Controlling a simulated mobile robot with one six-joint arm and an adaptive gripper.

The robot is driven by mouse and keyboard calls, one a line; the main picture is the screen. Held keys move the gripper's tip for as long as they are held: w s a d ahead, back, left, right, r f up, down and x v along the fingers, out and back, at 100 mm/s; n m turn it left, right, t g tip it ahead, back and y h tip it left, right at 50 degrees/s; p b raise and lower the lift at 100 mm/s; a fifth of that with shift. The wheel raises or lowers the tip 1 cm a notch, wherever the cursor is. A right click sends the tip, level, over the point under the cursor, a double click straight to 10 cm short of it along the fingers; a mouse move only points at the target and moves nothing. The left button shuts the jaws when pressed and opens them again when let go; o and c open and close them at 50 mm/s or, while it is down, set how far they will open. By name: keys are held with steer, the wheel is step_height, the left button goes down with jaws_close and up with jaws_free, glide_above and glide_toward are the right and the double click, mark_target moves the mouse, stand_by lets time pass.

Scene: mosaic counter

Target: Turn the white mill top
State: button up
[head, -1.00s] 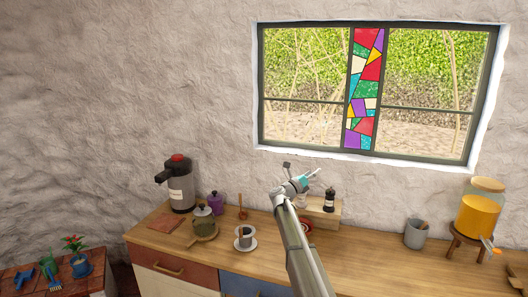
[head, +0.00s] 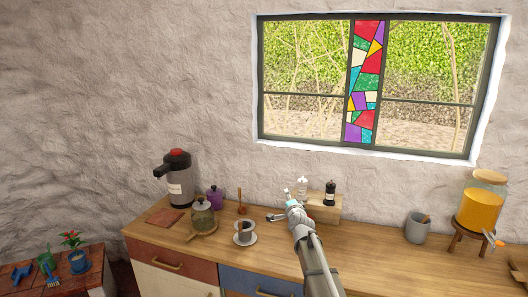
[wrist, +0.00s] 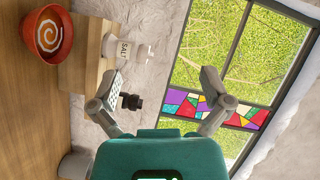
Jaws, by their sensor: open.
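The white mill (head: 303,186) stands on a small wooden stand at the back of the counter, just beyond my gripper in the head view. In the wrist view the white mill (wrist: 116,48) lies sideways in the picture, with "SALT" lettering and a small knob on its top. My gripper (head: 281,205) is open, its fingers spread; it also shows in the wrist view (wrist: 160,82). The white mill is outside the finger gap, beyond the left finger in the wrist view. I see no contact.
A black mill (head: 329,193) shares the wooden stand (head: 327,213); in the wrist view it is partly behind the left finger. A red bowl (wrist: 42,50) sits near the stand. A cup on a saucer (head: 252,239) is left of my gripper. A grey crock (head: 417,231) stands right.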

steer(key=s+f+n+g+y+b, duration=0.1)
steer(key=s+f+n+g, duration=0.45)
steer(key=s+f, duration=0.35)
steer(key=s+d+f+n+g+h+b, duration=0.1)
steer(key=s+d+f+n+g, duration=0.1)
steer(key=s, duration=0.8)
steer(key=s+d+f+n+g+h+b, duration=0.1)
steer(key=s+d+f+n+g, duration=0.2)
steer(key=s, duration=0.7)
steer(key=s+d+f+n+g+h, duration=0.1)
steer(key=s+d+f+n+g, duration=0.1)
steer(key=s+f+g, duration=0.4)
steer(key=s+f, duration=0.1)
steer(key=s, duration=0.3)
steer(key=shift+s+d+n+b, duration=0.2)
steer(key=shift+d+n+b, duration=0.05)
steer(key=shift+n+b, duration=0.15)
